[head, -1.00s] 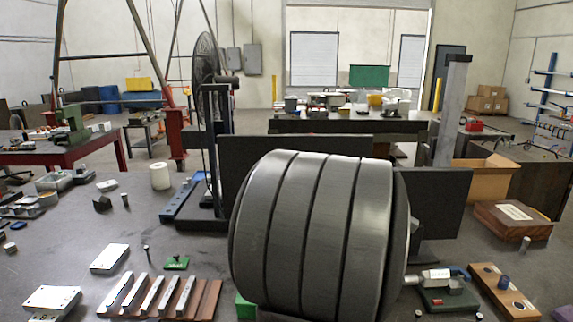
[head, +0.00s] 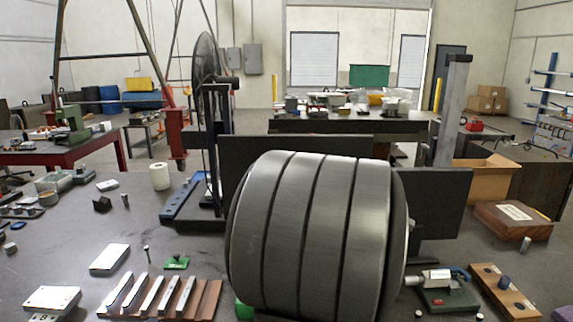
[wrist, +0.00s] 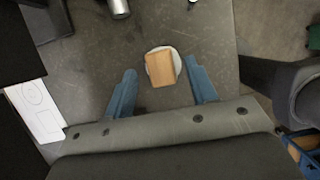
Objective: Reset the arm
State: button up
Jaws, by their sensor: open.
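My gripper (wrist: 160,66) shows in the wrist view with its two blue fingers spread wide apart and nothing between them in its grasp. Beyond the fingertips, a small wooden block (wrist: 160,69) lies on a round white piece (wrist: 177,62) on the grey table. I cannot tell how far below the fingers the block is. In the head view a large dark grey, ribbed arm link of mine fills the middle and hides the table behind it. My gripper is not visible there.
In the head view, a brown rack of metal bars (head: 205,301), a white block (head: 109,259), an open cardboard box (head: 484,171) and a fan (head: 206,68) stand around my arm. In the wrist view, a printed sheet (wrist: 36,108) lies left and a metal cylinder (wrist: 119,8) stands at the top.

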jog(key=v, duration=0.9)
jog(key=x, duration=1.2)
jog(key=shift+s+a, duration=0.1)
notch_tip(320, 180, up, 5)
jog(key=shift+s+r, duration=0.1)
jog(key=shift+s, duration=0.05)
jog(key=s+d+r, duration=0.6)
jog(key=s, duration=0.3)
jog(key=w+f, duration=0.4)
jog(key=w, duration=0.7)
jog(key=w+f, duration=0.5)
jog(key=w, duration=0.5)
jog(key=shift+n, duration=0.4)
jog(key=f, duration=0.6)
jog(key=shift+w+f, duration=0.15)
jog(key=shift+w, duration=0.05)
jog(key=shift+f, duration=0.5)
